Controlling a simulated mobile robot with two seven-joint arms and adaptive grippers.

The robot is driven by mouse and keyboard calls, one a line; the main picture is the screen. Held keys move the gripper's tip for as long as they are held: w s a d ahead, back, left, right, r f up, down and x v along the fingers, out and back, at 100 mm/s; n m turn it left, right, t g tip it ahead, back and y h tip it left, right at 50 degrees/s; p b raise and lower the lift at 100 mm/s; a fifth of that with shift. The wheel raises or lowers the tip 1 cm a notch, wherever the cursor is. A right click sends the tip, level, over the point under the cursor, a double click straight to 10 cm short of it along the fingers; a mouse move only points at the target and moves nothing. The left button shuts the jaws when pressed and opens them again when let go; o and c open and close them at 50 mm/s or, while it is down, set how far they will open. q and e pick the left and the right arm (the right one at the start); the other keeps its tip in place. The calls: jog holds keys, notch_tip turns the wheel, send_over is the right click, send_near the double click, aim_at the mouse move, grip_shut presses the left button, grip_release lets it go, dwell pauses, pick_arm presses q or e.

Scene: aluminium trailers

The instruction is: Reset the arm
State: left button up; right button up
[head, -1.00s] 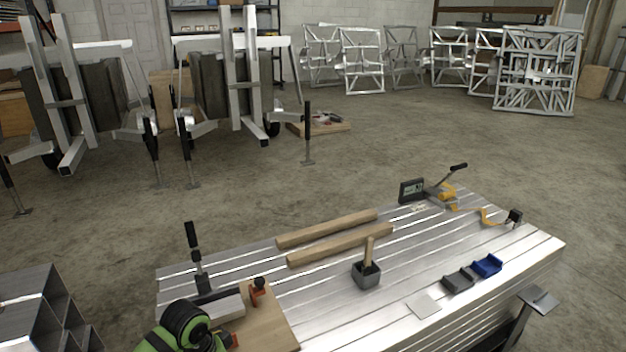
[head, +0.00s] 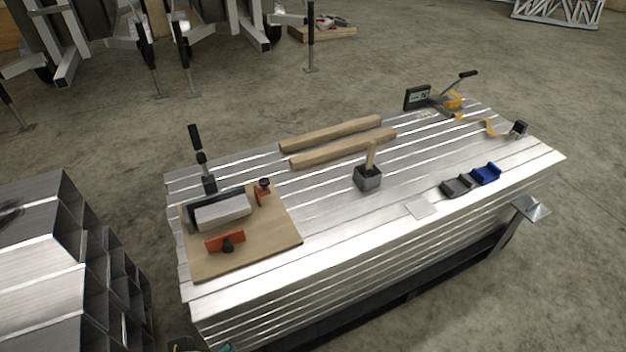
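Neither of my grippers can be made out in the head view. Only a small dark and teal part shows at the bottom edge, left of centre, cut off by the frame. It may belong to my arm, and no fingers show on it. No arm reaches over the aluminium-topped bench (head: 330,220).
A wooden board (head: 260,245) on the bench carries a grey block (head: 222,212) and orange clamps.

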pick_arm(q)
notch_tip(320, 180, down, 29)
jog(key=s+a+f, duration=0.2)
jog(key=s+f, duration=0.4)
jog(key=s+a+r+g+p, duration=0.1)
jog(key=s+r+g+p, duration=0.1)
jog(key=s+r+p, duration=0.8)
jog(key=shift+s+g+p, duration=0.3)
jog(key=shift+s+p, duration=0.8)
jog(key=shift+p, duration=0.05)
pick_arm(e)
jog(key=s+r+g, duration=0.3)
jog(key=s+r, duration=0.6)
jog(key=s, duration=0.3)
jog(key=shift+s+d+r, duration=0.2)
jog(key=shift+d+r, duration=0.15)
